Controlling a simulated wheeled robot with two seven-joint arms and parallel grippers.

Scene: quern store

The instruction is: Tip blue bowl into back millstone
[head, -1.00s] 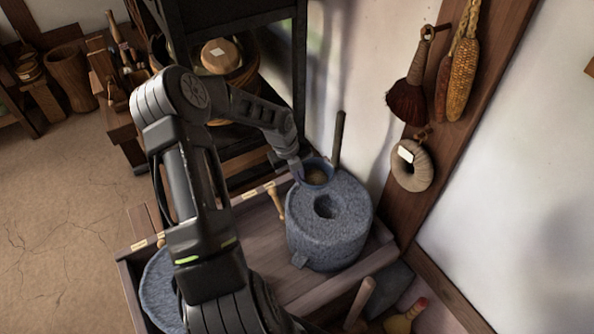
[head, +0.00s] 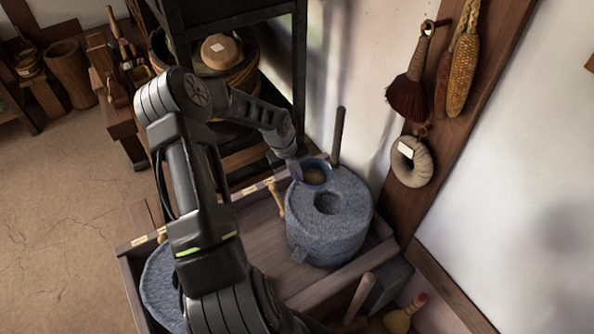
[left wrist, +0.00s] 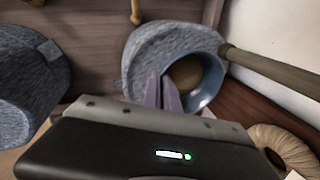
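The blue bowl (head: 325,170) is at the rear edge of the back millstone's top, with brown contents (head: 314,176) in it. The bowl also shows in the left wrist view (left wrist: 212,82). My left gripper (head: 296,174) is at the bowl's left side; in the left wrist view its narrow fingers (left wrist: 164,92) are close together on the bowl's wall. The back millstone (head: 330,238) is a speckled blue-grey drum with a round hole in its top, in front of the bowl. I cannot tell whether the bowl touches the stone. My right gripper is not in view.
An upright handle (head: 339,135) rises behind the bowl, near the white wall. Another millstone (head: 158,290) is at the lower left, partly behind my arm. A wooden trough (head: 300,280) surrounds the stones. A ring (head: 412,162) and corn (head: 461,78) hang at right.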

